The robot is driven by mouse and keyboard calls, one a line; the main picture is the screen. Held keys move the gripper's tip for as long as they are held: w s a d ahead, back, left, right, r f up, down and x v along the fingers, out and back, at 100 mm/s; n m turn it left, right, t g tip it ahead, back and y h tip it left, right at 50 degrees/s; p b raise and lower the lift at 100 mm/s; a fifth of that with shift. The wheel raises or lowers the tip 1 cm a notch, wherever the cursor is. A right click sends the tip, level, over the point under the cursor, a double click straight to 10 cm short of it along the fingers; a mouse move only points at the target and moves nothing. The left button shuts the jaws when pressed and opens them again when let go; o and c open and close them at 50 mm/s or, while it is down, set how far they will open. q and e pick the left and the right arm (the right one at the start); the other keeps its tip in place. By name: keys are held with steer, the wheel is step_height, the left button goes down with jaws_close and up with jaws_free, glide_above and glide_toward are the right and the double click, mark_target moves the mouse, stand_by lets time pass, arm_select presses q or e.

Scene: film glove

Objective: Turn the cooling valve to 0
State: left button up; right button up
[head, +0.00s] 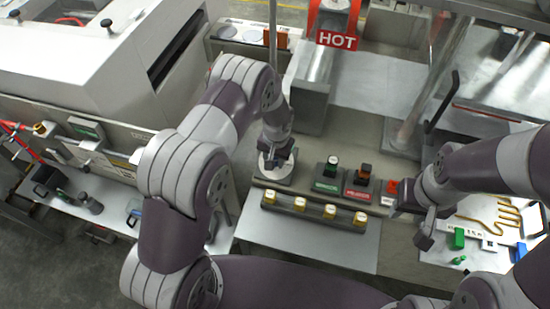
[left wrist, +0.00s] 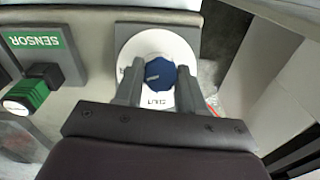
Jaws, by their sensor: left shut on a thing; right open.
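The cooling valve is a blue knob (left wrist: 153,75) with a white pointer mark, on a round white dial plate (left wrist: 184,52) in the left wrist view. In the head view my left gripper (head: 277,158) reaches down onto the dial plate (head: 275,172), and the knob is mostly hidden. My right gripper (head: 416,225) is open and empty above the right side of the bench.
Right of the dial stand a green-labelled SENSOR switch (head: 328,176) and a red-labelled switch (head: 361,182). A bar with several yellow-topped buttons (head: 314,209) lies in front. A HOT sign (head: 337,40) marks the machine behind. A white board with a gold hand shape (head: 495,220) lies at right.

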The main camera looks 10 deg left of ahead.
arm_select(q)
steer(key=shift+w+a+n+h+b, duration=0.1)
steer(key=shift+n+h+b, duration=0.3)
steer(key=shift+n, duration=0.4)
steer(key=shift+f+n+h+b, duration=0.15)
steer(key=shift+n+h+b, duration=0.25)
steer(key=shift+n+b, duration=0.35)
steer(key=n+h+b, duration=0.1)
steer(key=n+b, duration=0.1)
steer(key=b, duration=0.1)
steer(key=n+t+h+b, duration=0.1)
steer(key=n+b, duration=0.1)
steer(key=b, duration=0.1)
steer(key=n+h+b, duration=0.1)
steer(key=n+b, duration=0.2)
steer(key=shift+a+f+t, duration=0.15)
steer(key=shift+a+t, duration=0.15)
steer(key=shift+s+r+n+t+h+b, duration=0.1)
steer(key=shift+r+n+t+h+b, duration=0.15)
steer(key=shift+n+b, duration=0.55)
steer(key=shift+s+n+t+h+b, duration=0.15)
steer(key=shift+n+h+b, duration=0.2)
steer(key=shift+n+b, duration=0.35)
steer(key=o, duration=1.1)
steer(key=shift+c, duration=0.2)
